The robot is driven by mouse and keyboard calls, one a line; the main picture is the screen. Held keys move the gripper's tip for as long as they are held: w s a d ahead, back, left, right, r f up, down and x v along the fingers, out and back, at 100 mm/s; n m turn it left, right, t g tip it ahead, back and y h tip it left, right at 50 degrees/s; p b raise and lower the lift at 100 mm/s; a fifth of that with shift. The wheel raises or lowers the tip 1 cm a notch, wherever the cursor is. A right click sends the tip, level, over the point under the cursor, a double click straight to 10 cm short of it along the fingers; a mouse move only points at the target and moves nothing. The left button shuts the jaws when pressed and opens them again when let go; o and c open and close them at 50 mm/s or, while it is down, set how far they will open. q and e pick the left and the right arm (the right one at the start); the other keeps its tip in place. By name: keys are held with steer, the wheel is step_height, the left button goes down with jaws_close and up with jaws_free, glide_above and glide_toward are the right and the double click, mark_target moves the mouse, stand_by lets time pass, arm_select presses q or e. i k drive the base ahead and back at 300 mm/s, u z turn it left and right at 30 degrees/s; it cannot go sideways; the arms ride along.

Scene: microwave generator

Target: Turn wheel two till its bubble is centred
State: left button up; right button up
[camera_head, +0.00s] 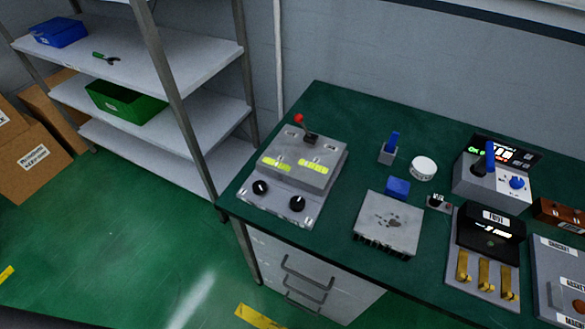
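A grey levelling device (300,160) stands at the left end of the green-topped bench. Two black wheels sit on its front plate, a left wheel (260,187) and a right wheel (297,204). Any numbers by them are too small to read, so I cannot tell which is wheel two. Two yellow-green vials, left (277,163) and right (313,167), lie on the raised block behind the wheels. The bubbles are too small to place. A red-knobbed lever (303,124) stands at the back of the device. Neither of my grippers is in view.
Right of the device are a finned grey block (389,223), a white round part (423,168), a blue-handled switch (388,150) and a panel with brass levers (482,275). The green bench top (345,115) is bare behind. A metal shelf (150,60) stands left.

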mark_target(297, 204)
steer(key=z, duration=0.25)
steer(key=k, duration=0.7)
steer(key=z, duration=0.6)
steer(key=k, duration=0.6)
steer(key=z, duration=0.65)
steer(key=i, duration=1.15)
steer(key=u, duration=0.75)
